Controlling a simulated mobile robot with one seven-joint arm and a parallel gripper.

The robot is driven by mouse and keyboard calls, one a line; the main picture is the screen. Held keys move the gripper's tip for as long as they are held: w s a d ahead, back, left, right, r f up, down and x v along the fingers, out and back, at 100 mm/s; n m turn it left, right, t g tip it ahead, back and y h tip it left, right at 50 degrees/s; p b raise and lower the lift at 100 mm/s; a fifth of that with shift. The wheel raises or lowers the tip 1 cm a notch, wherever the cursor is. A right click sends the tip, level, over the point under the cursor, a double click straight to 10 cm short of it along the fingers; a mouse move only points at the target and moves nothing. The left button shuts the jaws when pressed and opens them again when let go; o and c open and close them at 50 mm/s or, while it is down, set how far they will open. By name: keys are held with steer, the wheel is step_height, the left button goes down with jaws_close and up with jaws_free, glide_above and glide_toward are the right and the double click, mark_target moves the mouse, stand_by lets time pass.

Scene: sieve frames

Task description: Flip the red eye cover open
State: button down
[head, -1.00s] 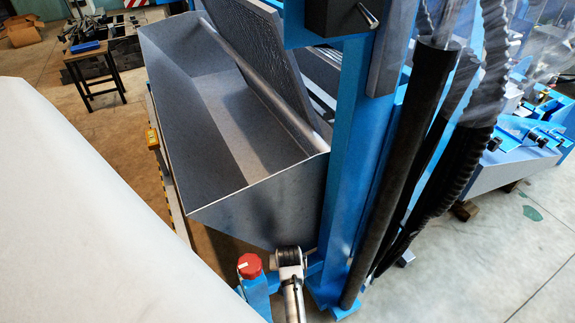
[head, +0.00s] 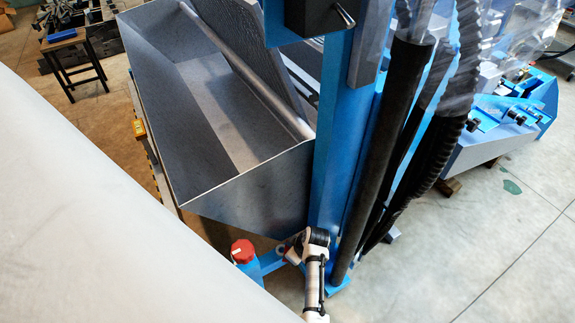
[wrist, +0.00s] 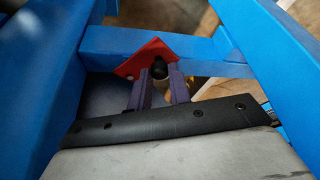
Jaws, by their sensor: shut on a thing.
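The red eye cover (wrist: 147,56) shows in the wrist view as a small angular red piece against a blue bar. A dark round part sits at its lower edge, by the fingertips. My gripper (wrist: 161,73) has its two purple fingers close together at the cover's lower edge, shut on it. The exact contact is too small and dark to make out. In the head view my arm reaches in at the bottom, just right of a round red cap (head: 243,250) on a blue post. The fingers cannot be made out there.
A large grey metal bin (head: 215,190) stands behind my arm. A blue upright column (head: 332,150) and thick black hoses (head: 395,130) rise close on the right. Blue beams (wrist: 265,60) flank the gripper in the wrist view. Open floor (head: 490,250) lies to the right.

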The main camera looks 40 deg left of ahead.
steer(key=shift+w+d+n+g+h+b, duration=0.1)
steer(key=shift+w+d+n+g+b, duration=0.2)
steer(key=shift+n, duration=0.6)
steer(key=shift+w+d+n+g+h+b, duration=0.15)
steer(key=shift+w+d+n+g, duration=0.25)
steer(key=shift+n, duration=0.5)
steer(key=shift+w+d+n+g+h+b, duration=0.1)
steer(key=shift+w+d+n+g+b, duration=0.2)
steer(key=shift+n, duration=0.6)
steer(key=shift+w, duration=0.1)
steer(key=c, duration=1.3)
jaws_free()
step_height(320, 180, up, 20)
steer(key=shift+p, duration=0.3)
steer(key=shift+c, duration=0.2)
